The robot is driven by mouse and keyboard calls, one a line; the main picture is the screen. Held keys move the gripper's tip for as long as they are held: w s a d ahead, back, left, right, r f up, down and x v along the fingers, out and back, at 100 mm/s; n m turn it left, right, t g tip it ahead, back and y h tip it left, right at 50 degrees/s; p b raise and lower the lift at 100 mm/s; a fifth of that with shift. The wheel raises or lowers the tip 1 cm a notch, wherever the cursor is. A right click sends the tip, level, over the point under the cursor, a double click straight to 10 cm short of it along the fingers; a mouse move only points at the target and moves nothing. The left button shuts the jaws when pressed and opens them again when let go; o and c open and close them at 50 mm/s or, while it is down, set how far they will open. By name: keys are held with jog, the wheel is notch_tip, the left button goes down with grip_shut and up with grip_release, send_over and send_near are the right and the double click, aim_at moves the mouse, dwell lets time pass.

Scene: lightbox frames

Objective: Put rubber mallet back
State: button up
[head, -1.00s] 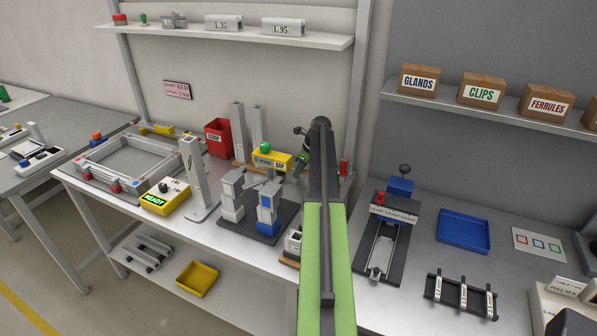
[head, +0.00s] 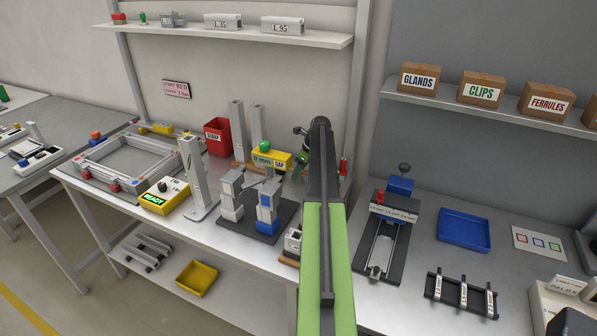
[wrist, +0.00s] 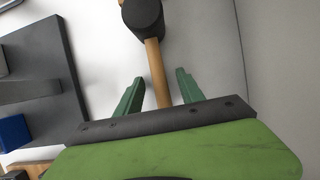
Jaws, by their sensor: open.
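The rubber mallet shows in the wrist view, with a black head (wrist: 143,17) at the top and a light wooden handle (wrist: 156,72) running down towards my gripper. My gripper (wrist: 158,84) is open, with its two green fingers on either side of the handle. The handle lies between the fingers, and I see a gap on each side. The lower end of the handle is hidden behind the dark gripper plate. In the head view my gripper (head: 302,150) is mostly hidden behind my own green and black arm. I cannot make out the mallet there.
In the head view stand a red bin (head: 217,137), a yellow gap gauge (head: 268,159) and a blue tray (head: 464,230). A wall is close behind.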

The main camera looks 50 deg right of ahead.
jog(key=p+v, duration=1.5)
jog(key=v, duration=0.2)
jog(key=shift+s, duration=0.15)
